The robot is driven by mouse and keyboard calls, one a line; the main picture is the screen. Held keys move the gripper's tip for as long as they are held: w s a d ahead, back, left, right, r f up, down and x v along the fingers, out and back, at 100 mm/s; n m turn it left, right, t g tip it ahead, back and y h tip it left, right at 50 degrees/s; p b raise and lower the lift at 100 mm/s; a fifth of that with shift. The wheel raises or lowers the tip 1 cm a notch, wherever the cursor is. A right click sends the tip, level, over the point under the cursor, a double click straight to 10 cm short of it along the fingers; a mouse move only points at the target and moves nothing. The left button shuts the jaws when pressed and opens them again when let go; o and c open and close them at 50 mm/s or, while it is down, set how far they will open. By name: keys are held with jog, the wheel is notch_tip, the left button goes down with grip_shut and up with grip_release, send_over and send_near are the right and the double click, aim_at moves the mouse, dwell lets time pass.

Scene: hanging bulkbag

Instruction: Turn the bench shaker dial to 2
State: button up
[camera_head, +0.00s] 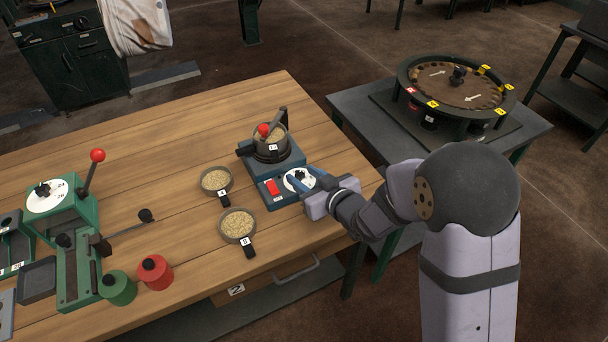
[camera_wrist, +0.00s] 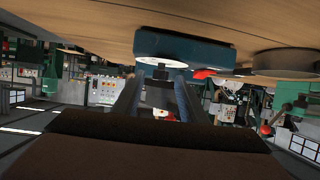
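The bench shaker (camera_head: 268,190) is a blue-grey unit on the wooden table, with a clamped pan of grain on its back part. Its white dial (camera_head: 299,178) is on the front right of the base, partly covered by my fingers. My gripper (camera_head: 304,179) reaches in from the right at the dial. In the wrist view, the dark knob (camera_wrist: 160,73) stands in front of the white dial face (camera_wrist: 160,59), between my two spread fingers (camera_wrist: 157,85). Gaps show on both sides of the knob. The number the dial points to is too small to read.
Two pans of grain (camera_head: 216,180) (camera_head: 238,223) stand left of the shaker. A red switch (camera_head: 272,187) is beside the dial. A round sorter (camera_head: 455,82) stands on another table.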

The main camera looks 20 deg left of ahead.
jog(key=shift+w+a, duration=0.15)
grip_shut()
